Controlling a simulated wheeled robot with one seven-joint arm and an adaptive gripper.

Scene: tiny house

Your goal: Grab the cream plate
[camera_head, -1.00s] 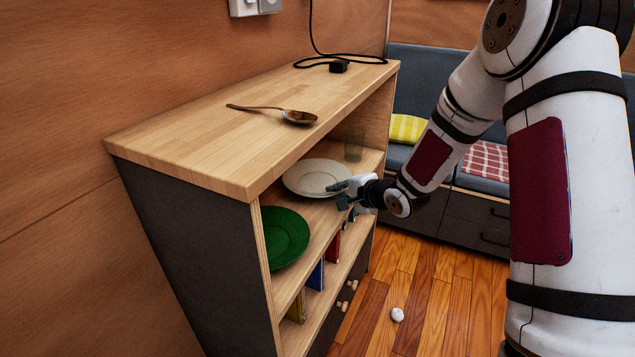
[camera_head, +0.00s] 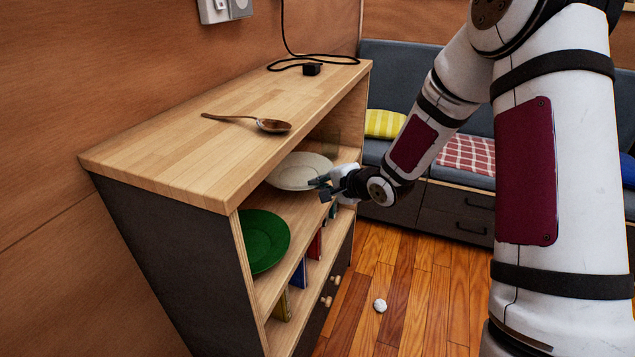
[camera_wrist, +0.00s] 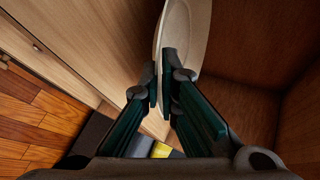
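The cream plate (camera_head: 292,172) is in the upper open compartment of the wooden shelf unit, beyond the green plate. My gripper (camera_head: 318,187) is at the plate's near right rim, reaching in from the right. In the wrist view the cream plate (camera_wrist: 186,32) shows nearly edge-on, its rim passing between my two fingers (camera_wrist: 162,86). The fingers are close together with the rim between them. Whether the plate touches the shelf board is hard to tell.
A green plate (camera_head: 264,240) lies nearer on the same board. A wooden spoon (camera_head: 272,126) and black cable plug (camera_head: 312,69) lie on the unit's top (camera_head: 190,158), which overhangs the compartment. Books stand below. A small white object (camera_head: 380,306) lies on the floor.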

